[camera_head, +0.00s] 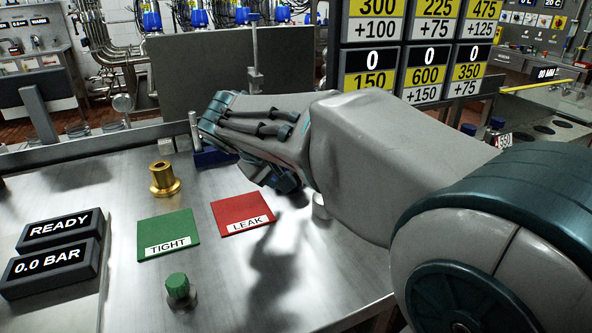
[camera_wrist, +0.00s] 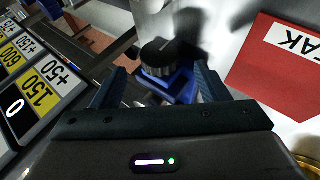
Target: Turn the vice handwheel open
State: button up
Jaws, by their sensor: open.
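The vice handwheel (camera_wrist: 158,58) is a dark, ribbed round knob on the blue vice (camera_wrist: 176,88), in the upper middle of the wrist view. My gripper (camera_wrist: 160,82) is open, one finger on each side of the blue vice and handwheel. The handwheel lies just ahead of the gap. I see no clear contact, and the fingertips are hard to separate from the vice. In the head view my arm hides most of this spot. A dark blue part shows below my wrist there; I cannot tell whether it is vice or gripper.
The red LEAK card (camera_head: 242,213) and green TIGHT card (camera_head: 168,234) lie on the metal bench. A brass fitting (camera_head: 164,179) and green knob (camera_head: 178,289) stand near them. READY and 0.0 BAR displays (camera_head: 55,250) are at left. A number board (camera_head: 410,60) stands behind.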

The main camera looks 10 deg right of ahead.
jog(key=p+v, duration=0.1)
jog(key=v, duration=0.8)
jog(key=shift+s, duration=0.1)
jog(key=s+d+f+m+g+y+p, duration=0.1)
jog(key=s+d+m+y+p, duration=0.1)
jog(key=s+p, duration=0.5)
jog(key=s+d+f+m+g+y+p, duration=0.2)
jog(key=s+d+y+p, duration=0.2)
jog(key=s+p, duration=0.4)
jog(key=shift+d+p, duration=0.55)
jog(key=shift+d, duration=0.1)
